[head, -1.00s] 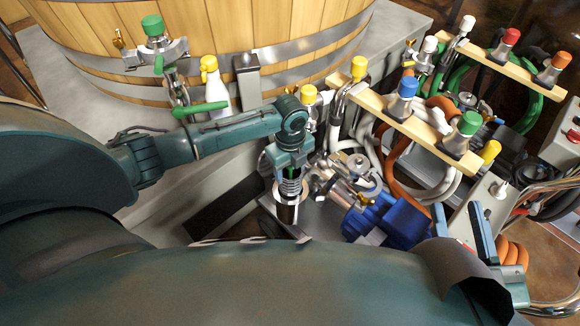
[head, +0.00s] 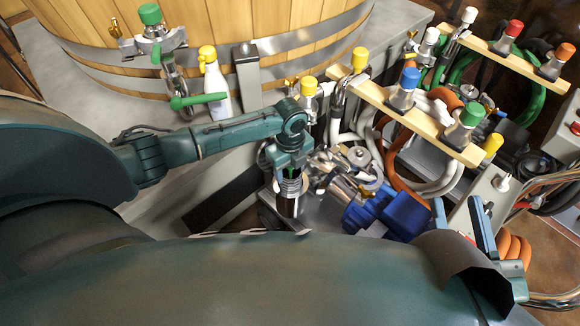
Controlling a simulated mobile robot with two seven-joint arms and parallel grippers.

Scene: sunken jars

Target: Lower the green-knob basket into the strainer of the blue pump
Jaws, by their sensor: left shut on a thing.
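My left gripper (head: 290,170) points down, shut on the green-knob basket (head: 290,185); only a little green shows between its fingers. The metal basket is at the mouth of the strainer (head: 287,208), a steel cup beside the metal fittings of the blue pump (head: 395,215). The gripper and basket cover much of the strainer's mouth, so I cannot tell how deep the basket sits. My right gripper (head: 460,222) is at the lower right, its two fingers apart and nothing seen between them.
A wooden tub (head: 210,40) stands at the back, with a spray bottle (head: 214,85) by it. A wooden rack (head: 425,130) with coloured knobs and hoses stands behind the pump. A grey control box (head: 475,205) is at the right. My own arm fills the foreground.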

